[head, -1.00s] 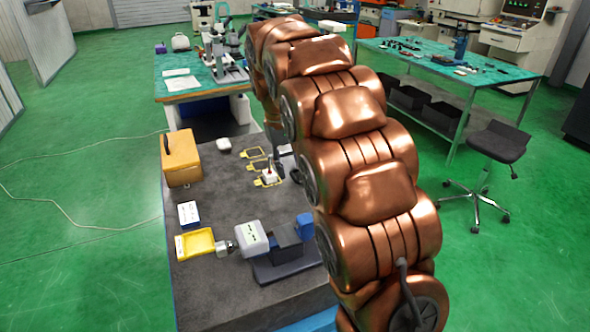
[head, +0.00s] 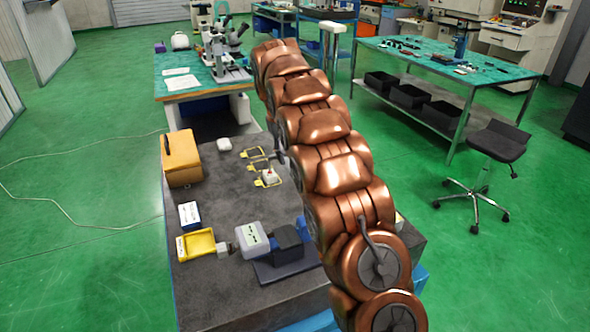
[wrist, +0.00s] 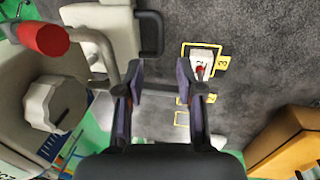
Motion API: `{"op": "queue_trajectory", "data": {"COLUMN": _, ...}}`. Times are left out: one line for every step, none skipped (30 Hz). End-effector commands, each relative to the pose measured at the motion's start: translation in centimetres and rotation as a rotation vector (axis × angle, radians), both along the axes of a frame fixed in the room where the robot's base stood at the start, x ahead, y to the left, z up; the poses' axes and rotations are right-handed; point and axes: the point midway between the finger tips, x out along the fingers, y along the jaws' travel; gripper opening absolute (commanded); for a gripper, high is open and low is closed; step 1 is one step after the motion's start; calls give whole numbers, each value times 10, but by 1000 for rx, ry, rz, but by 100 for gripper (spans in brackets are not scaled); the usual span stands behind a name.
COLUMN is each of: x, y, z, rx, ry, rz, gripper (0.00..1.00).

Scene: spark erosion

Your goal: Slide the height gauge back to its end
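A small white block with a red top (head: 269,177) sits at a yellow outline on the dark table; it also shows in the wrist view (wrist: 201,68), in an outline tagged 3. I cannot tell for certain that this is the height gauge. My gripper (wrist: 162,72) is open in the wrist view, with dark floor-like surface visible between its fingers. The block is just right of the right finger there and appears apart from it. In the head view my arm hides most of the gripper and the table's right side.
More yellow outlines (wrist: 182,119) lie near the block. An orange box (head: 182,158), a yellow tray (head: 198,246) and a grey-white device (head: 252,240) stand on the table. A pale machine with a red knob (wrist: 43,39) stands left in the wrist view. The table's middle is clear.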

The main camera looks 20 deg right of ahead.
Motion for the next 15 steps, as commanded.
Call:
{"op": "queue_trajectory", "data": {"x": -1, "y": -1, "z": -4, "rx": 1, "ry": 5, "rz": -1, "gripper": 37}}
{"op": "queue_trajectory", "data": {"x": -2, "y": -1, "z": -7, "rx": 1, "ry": 6, "rz": -1, "gripper": 37}}
{"op": "queue_trajectory", "data": {"x": -2, "y": -2, "z": -11, "rx": 1, "ry": 6, "rz": -1, "gripper": 37}}
{"op": "queue_trajectory", "data": {"x": -2, "y": -3, "z": -14, "rx": 1, "ry": 5, "rz": -1, "gripper": 37}}
{"op": "queue_trajectory", "data": {"x": -2, "y": -3, "z": -17, "rx": 0, "ry": 5, "rz": -1, "gripper": 37}}
{"op": "queue_trajectory", "data": {"x": -2, "y": -4, "z": -22, "rx": 0, "ry": 5, "rz": -1, "gripper": 37}}
{"op": "queue_trajectory", "data": {"x": -2, "y": -5, "z": -25, "rx": 0, "ry": 6, "rz": -1, "gripper": 37}}
{"op": "queue_trajectory", "data": {"x": -2, "y": -5, "z": -29, "rx": 0, "ry": 5, "rz": -1, "gripper": 37}}
{"op": "queue_trajectory", "data": {"x": -2, "y": -6, "z": -34, "rx": 0, "ry": 5, "rz": -1, "gripper": 37}}
{"op": "queue_trajectory", "data": {"x": -2, "y": -7, "z": -38, "rx": 1, "ry": 5, "rz": -1, "gripper": 37}}
{"op": "queue_trajectory", "data": {"x": -2, "y": -7, "z": -41, "rx": 1, "ry": 6, "rz": -1, "gripper": 37}}
{"op": "queue_trajectory", "data": {"x": -2, "y": -8, "z": -45, "rx": 1, "ry": 7, "rz": -1, "gripper": 37}}
{"op": "queue_trajectory", "data": {"x": -2, "y": -8, "z": -48, "rx": 1, "ry": 5, "rz": -1, "gripper": 37}}
{"op": "queue_trajectory", "data": {"x": -1, "y": -9, "z": -51, "rx": 0, "ry": 4, "rz": -1, "gripper": 37}}
{"op": "queue_trajectory", "data": {"x": -1, "y": -9, "z": -54, "rx": 0, "ry": 2, "rz": 0, "gripper": 37}}
